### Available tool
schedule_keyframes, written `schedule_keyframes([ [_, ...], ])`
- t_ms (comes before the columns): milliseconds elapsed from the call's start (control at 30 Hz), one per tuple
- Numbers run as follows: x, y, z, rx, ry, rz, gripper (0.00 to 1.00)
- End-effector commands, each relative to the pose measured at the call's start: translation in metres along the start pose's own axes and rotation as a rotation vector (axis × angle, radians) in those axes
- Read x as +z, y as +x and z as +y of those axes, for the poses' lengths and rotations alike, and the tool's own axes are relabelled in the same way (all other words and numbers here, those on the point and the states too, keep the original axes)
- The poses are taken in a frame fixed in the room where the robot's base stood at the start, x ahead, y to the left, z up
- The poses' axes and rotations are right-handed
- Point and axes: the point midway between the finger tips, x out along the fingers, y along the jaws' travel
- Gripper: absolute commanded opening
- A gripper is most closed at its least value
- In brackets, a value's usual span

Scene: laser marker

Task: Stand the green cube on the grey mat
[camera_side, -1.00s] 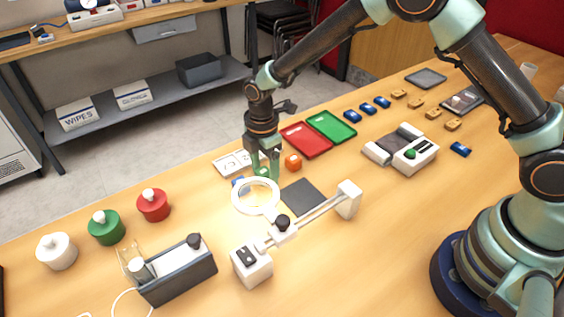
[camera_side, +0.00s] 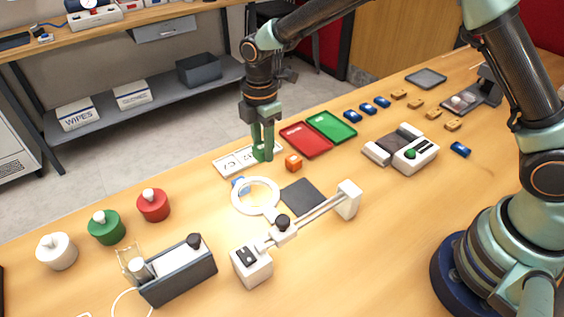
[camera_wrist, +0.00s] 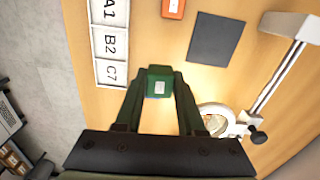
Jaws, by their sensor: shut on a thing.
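The green cube (camera_side: 262,154) is between the fingertips of my gripper (camera_side: 263,150), which is shut on it. In the wrist view the cube (camera_wrist: 159,84) shows a pale label on one face, with a finger on each side. It appears to be held above the table, near the white label strip. The grey mat (camera_side: 303,196), a dark flat square, lies bare on the table to the lower right of my gripper. It also shows in the wrist view (camera_wrist: 216,38), up and to the right of the cube.
Red (camera_side: 306,139) and green (camera_side: 331,127) trays lie behind.

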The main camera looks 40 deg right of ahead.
Motion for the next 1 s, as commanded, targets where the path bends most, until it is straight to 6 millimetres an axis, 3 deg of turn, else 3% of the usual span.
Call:
schedule_keyframes([
  [33,0.000,-0.017,0.001,0.008,0.000,0.002,0.00],
  [200,0.000,-0.063,0.001,0.006,0.000,0.002,0.00],
  [400,0.000,-0.102,0.000,0.003,0.000,0.001,0.00],
  [667,0.003,-0.126,-0.006,0.001,0.004,0.000,0.00],
  [1000,0.025,-0.134,-0.063,0.001,0.041,0.000,0.00],
])
